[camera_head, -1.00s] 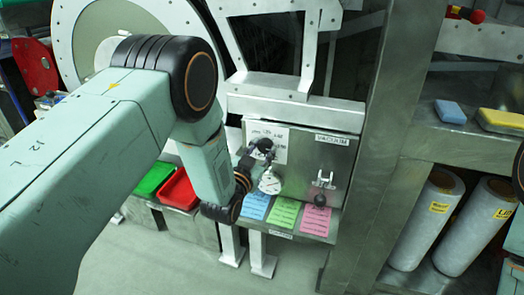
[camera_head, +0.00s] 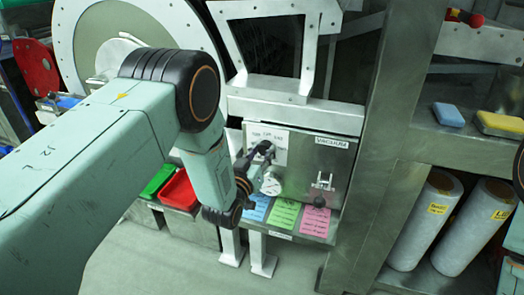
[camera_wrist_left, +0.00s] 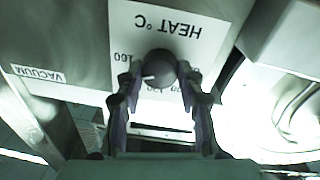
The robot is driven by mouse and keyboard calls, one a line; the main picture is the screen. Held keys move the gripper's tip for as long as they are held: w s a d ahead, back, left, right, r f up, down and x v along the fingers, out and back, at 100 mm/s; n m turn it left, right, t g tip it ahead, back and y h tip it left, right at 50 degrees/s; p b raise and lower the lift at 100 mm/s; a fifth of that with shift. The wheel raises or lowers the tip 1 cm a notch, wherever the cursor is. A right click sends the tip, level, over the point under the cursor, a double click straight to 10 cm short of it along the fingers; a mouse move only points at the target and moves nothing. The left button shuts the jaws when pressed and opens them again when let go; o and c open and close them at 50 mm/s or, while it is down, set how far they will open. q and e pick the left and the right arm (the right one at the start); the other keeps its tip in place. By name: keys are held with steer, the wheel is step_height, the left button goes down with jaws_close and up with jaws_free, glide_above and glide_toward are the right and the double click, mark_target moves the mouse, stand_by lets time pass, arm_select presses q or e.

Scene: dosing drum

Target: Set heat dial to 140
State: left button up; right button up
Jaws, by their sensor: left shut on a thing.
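The dark round heat dial (camera_wrist_left: 162,66) sits on a white plate marked HEAT °C (camera_wrist_left: 185,22), which appears upside down in the left wrist view. The dial's white mark points left and slightly down in that view, below the printed 160; other numbers under the dial are partly hidden. My left gripper (camera_wrist_left: 160,80) is shut on the dial, one finger on each side. In the head view, my left gripper (camera_head: 262,152) reaches the white plate (camera_head: 277,142) from the left and hides most of the dial. My right gripper is not in view.
A VACUUM label (camera_head: 331,142) and a switch with a black knob (camera_head: 320,200) are right of the dial. Blue, green (camera_head: 284,215) and pink cards lie below. A red tray (camera_head: 178,190) stands left, a steel post (camera_head: 375,130) right.

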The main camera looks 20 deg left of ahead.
arm_select(q)
steer(key=shift+n+p, duration=0.5)
steer(key=shift+n, duration=1.8)
steer(key=o, duration=1.2)
steer(key=s, duration=0.8)
steer(key=s+a, duration=0.1)
steer(key=s, duration=0.3)
steer(key=shift+f, duration=0.35)
